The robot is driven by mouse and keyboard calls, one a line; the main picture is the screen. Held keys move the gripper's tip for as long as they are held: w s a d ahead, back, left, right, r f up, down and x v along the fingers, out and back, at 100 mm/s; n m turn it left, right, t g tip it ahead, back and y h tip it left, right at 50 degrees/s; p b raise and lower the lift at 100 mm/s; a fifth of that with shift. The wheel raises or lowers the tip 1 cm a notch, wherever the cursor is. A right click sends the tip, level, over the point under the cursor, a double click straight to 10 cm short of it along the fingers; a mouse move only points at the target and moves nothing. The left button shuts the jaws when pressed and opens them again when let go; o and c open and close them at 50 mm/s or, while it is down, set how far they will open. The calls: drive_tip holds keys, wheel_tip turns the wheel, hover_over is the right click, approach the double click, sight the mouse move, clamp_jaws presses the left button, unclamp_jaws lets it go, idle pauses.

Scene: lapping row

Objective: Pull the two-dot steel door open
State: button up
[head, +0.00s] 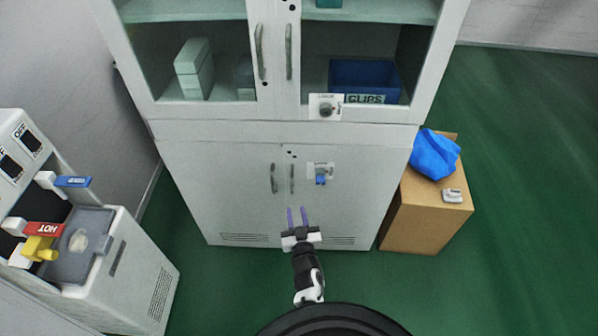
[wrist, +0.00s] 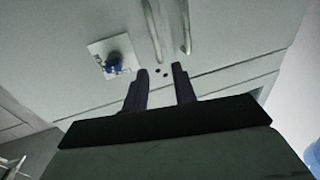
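The steel door with two dark dots is the lower right door (head: 335,205) of the white cabinet. Its dots sit near the top inner corner, above a slim vertical handle (head: 292,179). The door bears a pale plate with a blue knob (head: 320,179). My gripper (head: 297,217) is open and empty, below the handle in the head view, with its fingers toward the cabinet. In the wrist view the two dots (wrist: 161,73) show between my open fingers (wrist: 159,70), the handle (wrist: 152,28) is above them, and the blue knob (wrist: 114,57) is at the left. The door looks shut.
The lower left door (head: 225,195) has its own handle (head: 273,178) close by. Glass doors are above. A cardboard box (head: 425,215) with a blue cloth (head: 434,155) stands right of the cabinet. A water dispenser (head: 100,265) stands at the left. Green floor at right is free.

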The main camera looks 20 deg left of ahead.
sight(292, 185)
drive_tip(key=b+x, duration=0.1)
drive_tip(key=x, duration=0.3)
drive_tip(key=f+b+x, duration=0.1)
drive_tip(key=b+x, duration=0.1)
drive_tip(key=x, duration=0.2)
drive_tip(key=b+x, duration=0.2)
drive_tip(key=x, duration=0.3)
drive_tip(key=shift+w+d+f, duration=0.15)
drive_tip(key=shift+w+d, duration=0.1)
drive_tip(key=shift+d, duration=0.1)
clamp_jaws()
